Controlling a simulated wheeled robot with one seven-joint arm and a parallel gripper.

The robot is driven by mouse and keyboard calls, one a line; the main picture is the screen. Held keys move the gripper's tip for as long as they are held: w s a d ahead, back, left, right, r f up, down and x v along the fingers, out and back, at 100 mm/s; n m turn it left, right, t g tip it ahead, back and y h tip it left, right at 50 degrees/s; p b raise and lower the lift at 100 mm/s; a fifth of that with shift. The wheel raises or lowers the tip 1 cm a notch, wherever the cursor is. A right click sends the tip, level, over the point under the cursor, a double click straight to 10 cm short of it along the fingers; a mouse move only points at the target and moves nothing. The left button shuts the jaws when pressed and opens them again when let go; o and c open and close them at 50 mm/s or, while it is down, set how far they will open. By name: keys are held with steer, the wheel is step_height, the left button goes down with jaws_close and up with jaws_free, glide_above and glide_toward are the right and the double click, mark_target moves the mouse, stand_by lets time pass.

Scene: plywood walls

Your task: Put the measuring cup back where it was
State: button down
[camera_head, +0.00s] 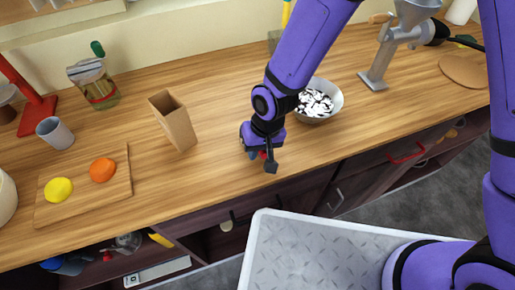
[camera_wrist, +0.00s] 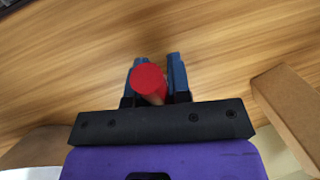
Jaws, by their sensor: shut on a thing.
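My gripper (camera_head: 262,152) is over the wooden counter, between the tan box and the bowl. It is shut on a small red object (camera_wrist: 149,79) with a round, flat end, held between the two dark blue fingers in the wrist view. A bit of the red object (camera_head: 263,155) also shows under my gripper in the head view. It may be the measuring cup, but its full shape is hidden. I cannot tell whether it touches the counter.
A white bowl (camera_head: 334,107) with black and white contents stands right of my gripper. An open tan box (camera_head: 174,122) stands left. Further left are a cutting board (camera_head: 121,190) with yellow and orange fruit, and a grey cup (camera_head: 55,133). A metal grinder (camera_head: 388,55) stands right. Counter around my gripper is clear.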

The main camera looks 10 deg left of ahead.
steer(key=c, duration=1.1)
jaws_free()
steer(key=shift+o, duration=0.2)
steer(key=v, duration=1.2)
steer(key=shift+r, duration=0.15)
